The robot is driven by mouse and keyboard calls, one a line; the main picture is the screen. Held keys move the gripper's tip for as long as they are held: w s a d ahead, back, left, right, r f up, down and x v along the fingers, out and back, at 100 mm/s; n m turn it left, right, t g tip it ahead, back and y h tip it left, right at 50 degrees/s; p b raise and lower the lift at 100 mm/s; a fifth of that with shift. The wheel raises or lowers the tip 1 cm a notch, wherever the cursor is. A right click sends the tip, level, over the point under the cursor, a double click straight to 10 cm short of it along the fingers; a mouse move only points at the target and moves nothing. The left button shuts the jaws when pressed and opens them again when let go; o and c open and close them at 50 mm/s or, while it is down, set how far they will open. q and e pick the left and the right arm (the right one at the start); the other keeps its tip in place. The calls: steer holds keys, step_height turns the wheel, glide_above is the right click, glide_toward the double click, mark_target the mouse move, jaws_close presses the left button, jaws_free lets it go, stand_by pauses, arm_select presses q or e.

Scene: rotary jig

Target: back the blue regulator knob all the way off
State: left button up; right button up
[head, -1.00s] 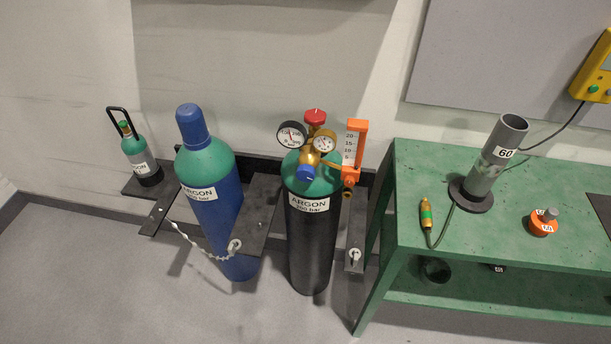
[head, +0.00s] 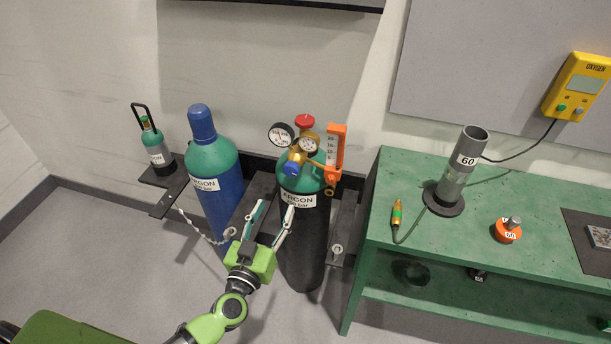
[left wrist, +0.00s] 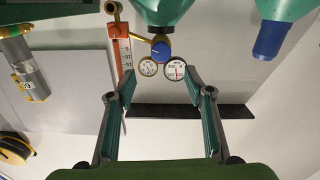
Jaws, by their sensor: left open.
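The blue regulator knob (head: 292,169) sits on the front of the brass regulator (head: 305,145), on top of the black argon cylinder (head: 303,245) with a green shoulder. In the left wrist view the blue knob (left wrist: 161,51) shows near the upper middle, above and between my fingers. My left gripper (head: 272,212) is open and empty, in front of the black cylinder, below the knob and apart from it. In the left wrist view the left gripper (left wrist: 160,92) has its two fingers wide apart. My right gripper is not in view.
Two dial gauges (head: 281,135) and an orange flowmeter (head: 335,147) flank the knob closely. A red handwheel (head: 304,121) is above. A blue cylinder (head: 223,190) with a chain stands left. A green bench (head: 385,215) stands right.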

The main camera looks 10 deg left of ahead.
arm_select(q)
glide_toward(290, 172)
steer(key=w, duration=0.9)
steer(key=shift+w+d, duration=0.2)
steer(key=shift+w, duration=0.2)
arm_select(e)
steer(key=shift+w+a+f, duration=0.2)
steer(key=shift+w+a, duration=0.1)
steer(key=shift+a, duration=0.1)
arm_select(q)
steer(key=c, duration=1.1)
